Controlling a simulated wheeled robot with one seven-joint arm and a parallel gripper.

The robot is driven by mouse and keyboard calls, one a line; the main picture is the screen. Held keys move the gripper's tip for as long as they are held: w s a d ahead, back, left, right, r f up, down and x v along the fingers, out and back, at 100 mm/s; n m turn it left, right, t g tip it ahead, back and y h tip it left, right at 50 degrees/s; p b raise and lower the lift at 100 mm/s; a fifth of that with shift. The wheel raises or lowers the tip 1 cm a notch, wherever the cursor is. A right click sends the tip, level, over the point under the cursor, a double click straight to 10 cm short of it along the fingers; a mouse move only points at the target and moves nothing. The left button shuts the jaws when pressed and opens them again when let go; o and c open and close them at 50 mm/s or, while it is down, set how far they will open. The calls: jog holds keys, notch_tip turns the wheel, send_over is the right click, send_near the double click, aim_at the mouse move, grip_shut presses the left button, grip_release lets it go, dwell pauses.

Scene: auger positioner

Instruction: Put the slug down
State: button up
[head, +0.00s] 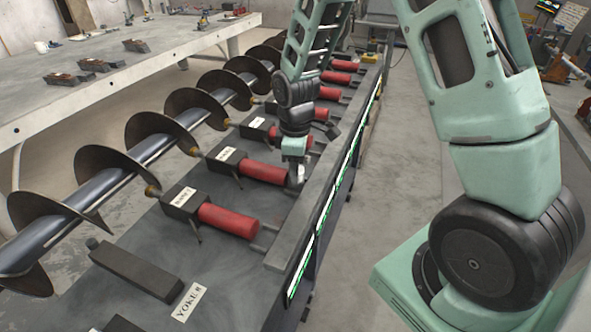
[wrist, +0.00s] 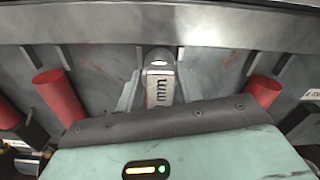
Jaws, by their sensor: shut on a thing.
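My gripper (head: 296,178) is low over the right edge of the long bench (head: 240,290), beside the row of red cylinders, in the head view. In the wrist view my gripper (wrist: 160,95) has its two grey fingers on either side of the slug (wrist: 160,88), a small pale metal block with dark marks on its face and a rounded end. The fingers are shut on it.
Red cylinders (head: 228,219) on black labelled yokes (head: 180,200) line the bench, close on both sides of my gripper. A large auger (head: 150,150) runs along their left. A loose dark bar (head: 135,270) lies in front. A table (head: 110,80) with small parts stands back left.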

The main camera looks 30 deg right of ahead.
jog(key=shift+f, duration=0.75)
jog(key=shift+f, duration=0.15)
jog(key=o, duration=1.1)
